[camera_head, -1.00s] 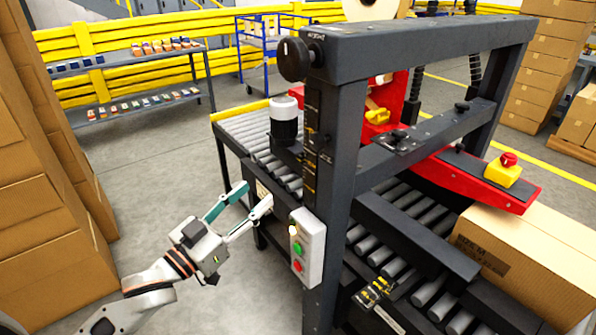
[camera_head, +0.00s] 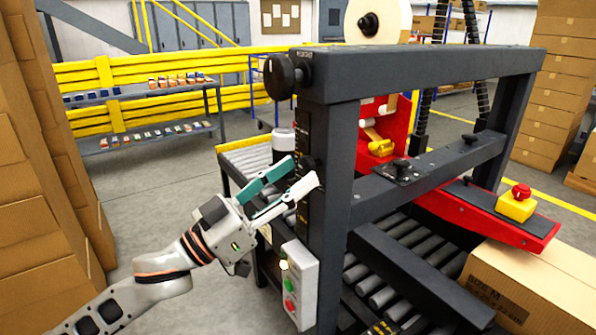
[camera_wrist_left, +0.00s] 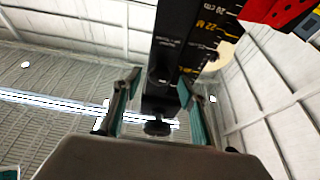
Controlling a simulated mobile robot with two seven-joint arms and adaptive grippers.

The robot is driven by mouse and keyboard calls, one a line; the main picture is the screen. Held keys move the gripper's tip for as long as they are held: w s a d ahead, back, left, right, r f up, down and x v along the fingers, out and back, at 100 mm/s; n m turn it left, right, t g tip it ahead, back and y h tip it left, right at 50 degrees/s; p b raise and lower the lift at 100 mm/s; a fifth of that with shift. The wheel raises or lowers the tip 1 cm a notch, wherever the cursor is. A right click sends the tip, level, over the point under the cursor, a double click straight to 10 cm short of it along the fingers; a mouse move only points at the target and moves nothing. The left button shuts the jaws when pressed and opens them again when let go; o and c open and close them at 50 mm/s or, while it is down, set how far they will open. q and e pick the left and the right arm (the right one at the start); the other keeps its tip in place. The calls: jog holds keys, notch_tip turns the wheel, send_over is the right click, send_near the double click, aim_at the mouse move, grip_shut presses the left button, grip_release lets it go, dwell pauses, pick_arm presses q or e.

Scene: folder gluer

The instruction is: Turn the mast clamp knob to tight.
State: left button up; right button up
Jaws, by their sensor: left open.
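My left gripper (camera_head: 303,171) is open, its teal-backed fingers pointing at the dark mast (camera_head: 325,195) at the front left of the machine. A small dark knob (camera_head: 310,163) on the mast's scale side is by the fingertips, partly hidden. A larger black knob (camera_head: 279,77) sticks out at the top of the mast, above the gripper. I cannot read any tight mark. My right gripper is not in view.
A grey button box (camera_head: 299,285) hangs on the mast below the gripper. A roller conveyor (camera_head: 245,155) lies behind. Stacked cartons (camera_head: 40,220) stand at the left. A red arm with a yellow-based stop button (camera_head: 517,203) is at the right. The floor between cartons and machine is clear.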

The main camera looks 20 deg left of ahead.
pick_arm(q)
jog(key=shift+x, duration=0.85)
jog(key=c, duration=1.1)
